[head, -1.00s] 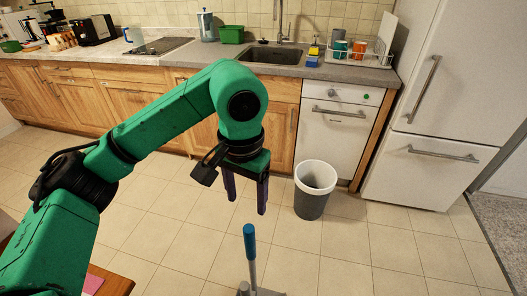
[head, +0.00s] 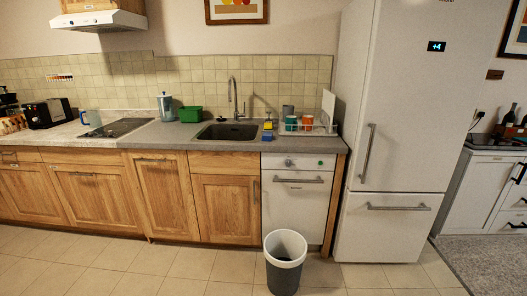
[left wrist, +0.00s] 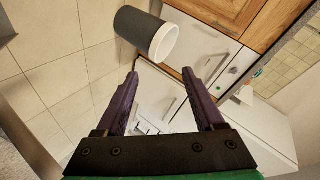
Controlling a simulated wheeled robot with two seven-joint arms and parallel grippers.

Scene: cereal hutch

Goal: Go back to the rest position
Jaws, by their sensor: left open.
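My left gripper (left wrist: 163,100) shows in the left wrist view. Its two dark purple fingers are apart, with nothing between them. Beyond the fingers the wrist view shows the floor, the trash bin (left wrist: 147,35) and white appliance fronts, all tilted. Neither of my arms shows in the head view now. My right gripper is in no view.
The grey bin with a white rim (head: 285,262) stands on the tiled floor before the dishwasher (head: 298,200). The fridge (head: 400,130) is right of it. Wooden cabinets (head: 225,208) line the wall under the counter (head: 225,142). The floor at left is clear.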

